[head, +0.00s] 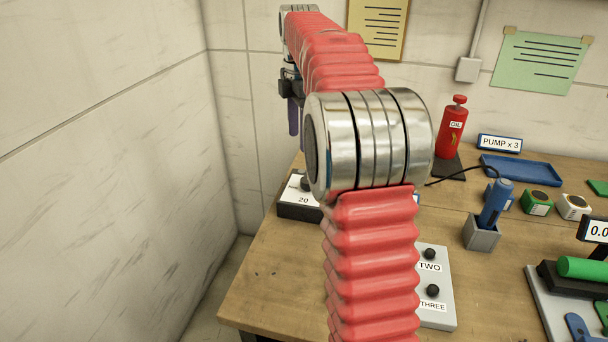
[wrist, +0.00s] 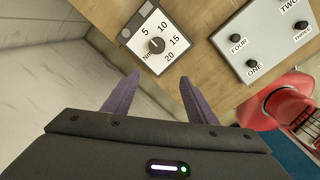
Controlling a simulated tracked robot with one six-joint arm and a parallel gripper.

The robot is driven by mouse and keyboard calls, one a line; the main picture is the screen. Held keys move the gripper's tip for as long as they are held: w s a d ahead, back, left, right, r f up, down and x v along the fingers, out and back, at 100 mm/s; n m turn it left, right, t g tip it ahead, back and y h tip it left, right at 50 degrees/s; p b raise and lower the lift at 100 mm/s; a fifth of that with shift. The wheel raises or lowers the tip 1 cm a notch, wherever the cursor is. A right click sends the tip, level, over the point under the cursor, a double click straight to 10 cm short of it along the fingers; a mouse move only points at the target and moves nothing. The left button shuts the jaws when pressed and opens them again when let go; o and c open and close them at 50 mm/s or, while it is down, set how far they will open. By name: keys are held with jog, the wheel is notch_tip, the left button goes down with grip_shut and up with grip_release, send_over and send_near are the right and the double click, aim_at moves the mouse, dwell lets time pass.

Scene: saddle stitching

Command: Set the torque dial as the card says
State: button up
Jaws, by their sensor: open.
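The torque dial box (wrist: 141,24) has a white face marked 5, 10, 15, 20 and Nm, and a black knob (wrist: 156,45) at its middle. The knob's exact setting is too small to tell. In the head view the box (head: 299,209) stands at the table's left edge, partly hidden by my arm. My gripper (wrist: 160,75) is open and empty, its purple fingers pointing towards the dial, apart from the knob. In the head view, the gripper (head: 294,116) is beyond my arm, mostly hidden. A card reading PUMP x 3 (head: 500,143) stands at the back; no torque card is readable.
A grey panel (head: 438,313) with labelled knobs lies right of the dial, partly behind my arm. A red oil bottle (head: 453,122), blue tray (head: 522,170) and blue tool in a grey holder (head: 482,235) are further right. The wall (head: 110,150) is close on the left.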

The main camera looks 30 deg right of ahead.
jog(key=shift+n+g, duration=0.3)
jog(key=shift+n, duration=0.6)
jog(key=d, duration=0.1)
jog(key=w+d+f, duration=0.1)
jog(key=d, duration=0.1)
jog(key=shift+w+d+f, duration=0.15)
jog(key=shift+d+f, duration=0.15)
jog(key=shift+d, duration=0.05)
notch_tip(320, 180, down, 14)
jog(key=shift+r, duration=0.1)
jog(key=shift+c, duration=0.4)
jog(key=c, duration=0.9)
jog(key=shift+a, duration=0.15)
jog(key=shift+c, duration=0.4)
